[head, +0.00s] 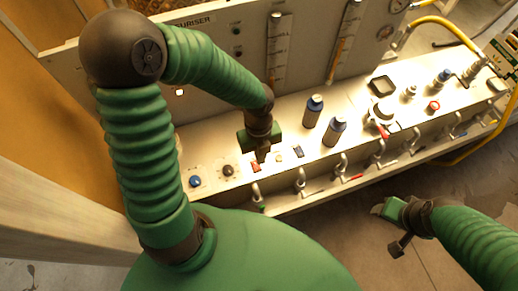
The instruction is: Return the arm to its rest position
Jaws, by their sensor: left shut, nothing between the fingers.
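My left arm rises from the lower left, bends at a dark elbow and reaches down to the control panel (355,110). My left gripper (262,155) is shut and empty. It points down over the panel's front part, close to a small red switch (256,167); I cannot tell whether it touches the panel. My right arm comes in from the lower right. My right gripper (388,225) is over the floor in front of the panel, apart from it, and its jaw state is unclear.
Blue-capped knobs (314,108) stand on the panel right of my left gripper. Several metal levers (340,165) line its front edge. An upright board with gauges (278,50) stands behind. A yellow hose (445,28) runs at the right. The floor (330,232) in front is clear.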

